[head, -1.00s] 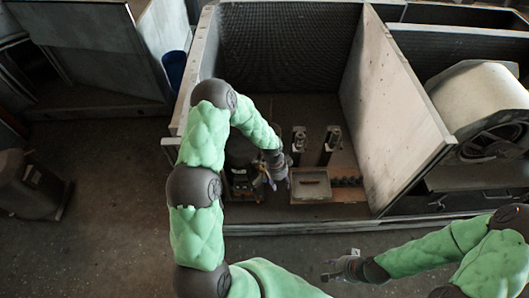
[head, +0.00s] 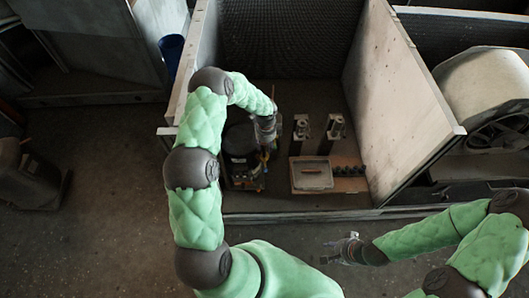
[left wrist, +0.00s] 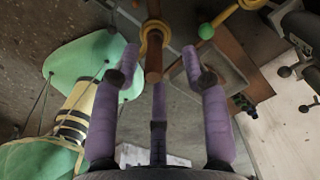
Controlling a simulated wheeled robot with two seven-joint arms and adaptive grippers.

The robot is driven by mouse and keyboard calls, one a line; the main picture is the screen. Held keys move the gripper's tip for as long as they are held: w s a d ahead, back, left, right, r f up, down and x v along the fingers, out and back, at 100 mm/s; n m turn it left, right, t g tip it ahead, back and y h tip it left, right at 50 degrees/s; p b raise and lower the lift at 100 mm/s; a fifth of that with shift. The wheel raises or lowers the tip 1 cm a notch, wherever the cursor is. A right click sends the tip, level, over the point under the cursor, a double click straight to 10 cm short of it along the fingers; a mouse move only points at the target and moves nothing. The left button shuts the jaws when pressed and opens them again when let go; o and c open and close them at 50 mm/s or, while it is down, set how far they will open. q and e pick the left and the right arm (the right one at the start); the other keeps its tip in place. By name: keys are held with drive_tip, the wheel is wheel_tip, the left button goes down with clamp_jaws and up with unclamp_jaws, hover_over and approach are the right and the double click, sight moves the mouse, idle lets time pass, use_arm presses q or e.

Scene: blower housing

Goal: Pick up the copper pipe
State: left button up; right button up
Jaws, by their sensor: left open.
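My left gripper (head: 268,143) is inside the open bay in the head view, above the dark machine (head: 240,150) at the bay's left. In the left wrist view, my left gripper (left wrist: 160,62) is open with its purple fingers spread. A brown, copper-coloured pipe (left wrist: 153,62) stands in the gap between the fingertips, with a yellow ring around it. I cannot tell whether any finger touches it.
A wooden board with a grey tray (head: 311,174) lies right of the machine. Two upright metal fixtures (head: 334,127) stand behind it. Walls bound the bay, including the tall right panel (head: 395,110). A blue bin (head: 171,52) is outside at left.

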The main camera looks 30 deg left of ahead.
sight(265, 151)
use_arm(q)
drive_tip(key=f, duration=0.1)
drive_tip(key=f+b, duration=0.1)
drive_tip(key=f, duration=0.1)
drive_tip(key=f+b, duration=0.1)
drive_tip(key=f, duration=0.1)
drive_tip(key=shift+s+a, duration=0.1)
drive_tip(key=shift+s, duration=0.15)
drive_tip(key=shift+r, duration=0.1)
clamp_jaws()
